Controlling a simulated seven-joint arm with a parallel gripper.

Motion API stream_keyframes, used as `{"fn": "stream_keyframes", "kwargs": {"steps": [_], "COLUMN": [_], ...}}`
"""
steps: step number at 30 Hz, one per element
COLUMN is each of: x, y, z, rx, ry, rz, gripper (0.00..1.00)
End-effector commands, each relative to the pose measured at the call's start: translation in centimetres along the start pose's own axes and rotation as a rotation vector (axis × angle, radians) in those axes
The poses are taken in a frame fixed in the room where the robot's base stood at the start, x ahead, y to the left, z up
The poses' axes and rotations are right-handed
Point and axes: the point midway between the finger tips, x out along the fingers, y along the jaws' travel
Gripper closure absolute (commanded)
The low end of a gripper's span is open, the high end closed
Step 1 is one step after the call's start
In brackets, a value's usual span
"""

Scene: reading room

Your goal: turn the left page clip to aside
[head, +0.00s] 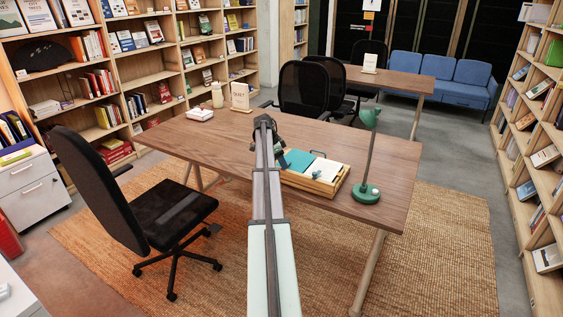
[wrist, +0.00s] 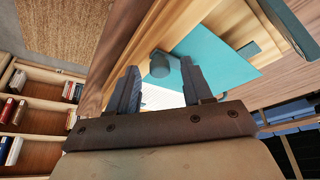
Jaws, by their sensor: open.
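The wooden book stand (head: 333,186) lies on the table and holds an open book with a teal left part (head: 297,160) and a white page (head: 325,168). In the wrist view the teal sheet (wrist: 222,62) lies beyond my fingers, with the stand's wooden edge beside it. A grey rounded piece (wrist: 160,64), seemingly the left page clip, shows between my fingertips. I cannot tell whether they touch it. My gripper (wrist: 159,68) is open around the line of sight to it. In the head view my gripper (head: 270,130) is dark and small above the stand's left side, and the left clip cannot be made out.
A green desk lamp (head: 368,192) stands right of the stand on the wooden table (head: 225,145). A sign (head: 240,96) and a white box (head: 200,114) stand at the table's far left. A black chair (head: 175,220) is at the left. The table's left half is mostly clear.

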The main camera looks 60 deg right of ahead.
Motion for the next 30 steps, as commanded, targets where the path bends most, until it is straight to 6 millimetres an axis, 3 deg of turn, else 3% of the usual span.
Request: {"fn": "stream_keyframes", "kwargs": {"steps": [8, 23, 30], "x": [0.07, 0.05, 0.04], "y": [0.0, -0.01, 0.03], "z": [0.0, 0.01, 0.01], "rx": [0.0, 0.0, -0.007], "ry": [0.0, 0.0, 0.0], "rz": [0.0, 0.0, -0.003], "gripper": [0.51, 0.99, 1.0]}}
